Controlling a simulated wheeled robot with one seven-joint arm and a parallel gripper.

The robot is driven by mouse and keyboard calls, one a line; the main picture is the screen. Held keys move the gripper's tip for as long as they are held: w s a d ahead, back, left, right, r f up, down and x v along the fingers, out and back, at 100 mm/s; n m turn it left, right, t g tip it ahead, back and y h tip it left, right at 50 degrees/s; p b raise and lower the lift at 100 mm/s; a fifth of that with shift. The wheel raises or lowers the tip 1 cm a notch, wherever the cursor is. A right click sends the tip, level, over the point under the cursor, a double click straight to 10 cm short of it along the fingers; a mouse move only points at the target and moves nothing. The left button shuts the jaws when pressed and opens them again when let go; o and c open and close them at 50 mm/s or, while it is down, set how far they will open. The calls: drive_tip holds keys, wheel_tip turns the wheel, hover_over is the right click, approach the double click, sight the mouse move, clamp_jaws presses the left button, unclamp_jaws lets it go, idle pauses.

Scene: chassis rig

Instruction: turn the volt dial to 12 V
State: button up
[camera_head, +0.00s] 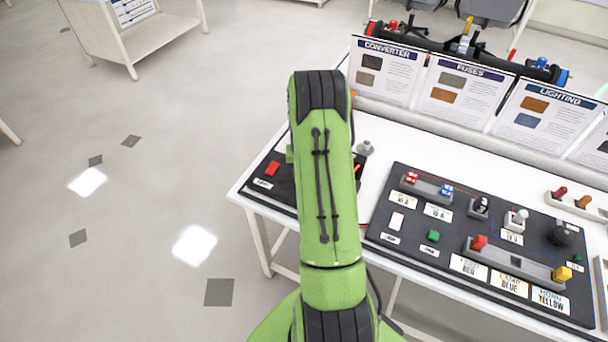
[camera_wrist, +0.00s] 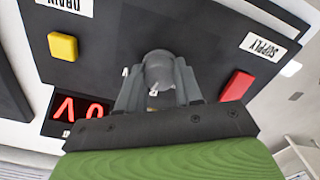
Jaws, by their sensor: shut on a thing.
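In the wrist view, my gripper (camera_wrist: 157,88) is shut on the grey volt dial (camera_wrist: 158,66), with one finger on each side of the knob. The dial sits on a black panel (camera_wrist: 120,35) seen upside down. A red-lit display (camera_wrist: 78,112) at lower left shows a 0 and a V; my gripper's body covers part of it, so the full reading is unclear. The dial's scale is mostly hidden. In the head view, my green arm covers the dial and my gripper; part of the black panel (camera_head: 262,187) shows to its left.
A yellow button (camera_wrist: 63,46) by a DRAIN label and a red block (camera_wrist: 237,85) by a SUPPLY label flank the dial. A larger black board (camera_head: 450,215) with several plugs and labels lies to the right on the white table (camera_head: 420,136). Signs stand behind.

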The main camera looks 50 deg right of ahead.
drive_tip(key=shift+n, duration=1.6)
drive_tip(key=o, duration=1)
drive_tip(key=shift+o, duration=0.2)
wheel_tip(320, 180, up, 16)
drive_tip(key=p, duration=0.3)
drive_tip(key=shift+f, duration=0.1)
